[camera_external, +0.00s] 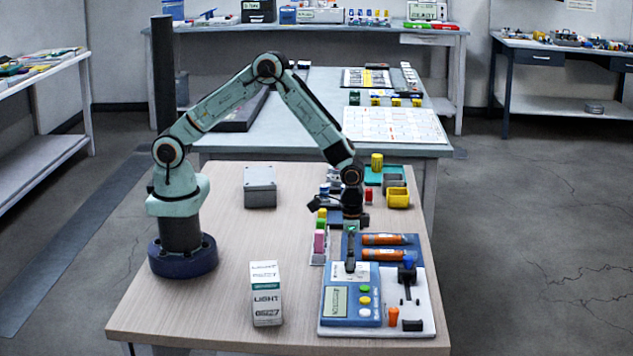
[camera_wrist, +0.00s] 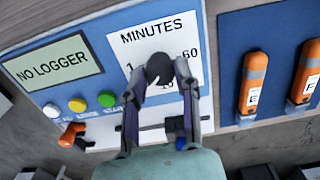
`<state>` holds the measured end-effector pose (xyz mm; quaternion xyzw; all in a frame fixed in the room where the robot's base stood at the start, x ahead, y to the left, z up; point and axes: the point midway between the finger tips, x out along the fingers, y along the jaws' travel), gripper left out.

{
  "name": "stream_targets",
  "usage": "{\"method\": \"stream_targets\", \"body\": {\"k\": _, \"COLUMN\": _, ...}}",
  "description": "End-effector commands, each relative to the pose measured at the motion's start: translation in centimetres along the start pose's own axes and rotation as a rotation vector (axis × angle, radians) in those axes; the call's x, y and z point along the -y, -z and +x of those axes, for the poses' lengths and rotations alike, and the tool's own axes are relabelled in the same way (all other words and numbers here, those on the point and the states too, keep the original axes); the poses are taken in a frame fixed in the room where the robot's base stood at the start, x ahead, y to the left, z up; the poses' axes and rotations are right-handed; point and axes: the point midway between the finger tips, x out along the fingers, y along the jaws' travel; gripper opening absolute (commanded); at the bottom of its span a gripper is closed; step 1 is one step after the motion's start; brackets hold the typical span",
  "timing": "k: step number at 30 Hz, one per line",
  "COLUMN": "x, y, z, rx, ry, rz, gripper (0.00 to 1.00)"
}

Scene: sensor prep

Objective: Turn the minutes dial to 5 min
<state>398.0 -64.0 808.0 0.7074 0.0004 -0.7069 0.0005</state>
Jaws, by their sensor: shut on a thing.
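The minutes dial is a small dark knob (camera_wrist: 158,67) on a white panel marked MINUTES (camera_wrist: 150,38) in the wrist view. My gripper (camera_wrist: 157,82) is shut on the knob, one finger on each side. I cannot tell which number the dial points at. In the external view my gripper (camera_external: 350,262) reaches down onto the upper part of the blue device (camera_external: 335,322), hiding the dial.
The device has a NO LOGGER screen (camera_wrist: 52,62) and green, yellow and white buttons. Orange tubes (camera_external: 385,239) lie on a blue tray behind it. A small orange object (camera_external: 393,316) and a black-and-blue stand (camera_external: 407,275) are at the right. A white LIGHT box (camera_external: 265,293) stands left.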

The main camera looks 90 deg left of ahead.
Motion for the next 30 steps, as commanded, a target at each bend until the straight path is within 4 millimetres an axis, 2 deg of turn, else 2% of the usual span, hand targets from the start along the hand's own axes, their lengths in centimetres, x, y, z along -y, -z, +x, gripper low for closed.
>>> {"method": "stream_targets", "body": {"k": 2, "x": 0.0, "y": -0.1, "z": 0.1, "rx": 0.002, "ry": 0.0, "rz": 0.0, "gripper": 0.0}}
{"method": "stream_targets", "body": {"k": 3, "x": 0.0, "y": -0.1, "z": 0.1, "rx": 0.003, "ry": 0.0, "rz": 0.001, "gripper": 0.42}}
{"method": "stream_targets", "body": {"k": 4, "x": 0.0, "y": -0.1, "z": 0.1, "rx": 0.003, "ry": 0.0, "rz": 0.001, "gripper": 0.51}}
{"method": "stream_targets", "body": {"k": 5, "x": 0.0, "y": -0.1, "z": 0.1, "rx": 0.002, "ry": 0.0, "rz": 0.001, "gripper": 0.56}}
{"method": "stream_targets", "body": {"k": 13, "x": 0.0, "y": 0.0, "z": 0.0, "rx": 0.001, "ry": 0.0, "rz": 0.001, "gripper": 0.56}}
{"method": "stream_targets", "body": {"k": 17, "x": 0.0, "y": 0.0, "z": -0.8, "rx": -0.001, "ry": 0.0, "rz": 0.001, "gripper": 0.56}}
{"method": "stream_targets", "body": {"k": 30, "x": 0.0, "y": 0.1, "z": -9.9, "rx": -0.004, "ry": 0.0, "rz": 0.001, "gripper": 0.56}}
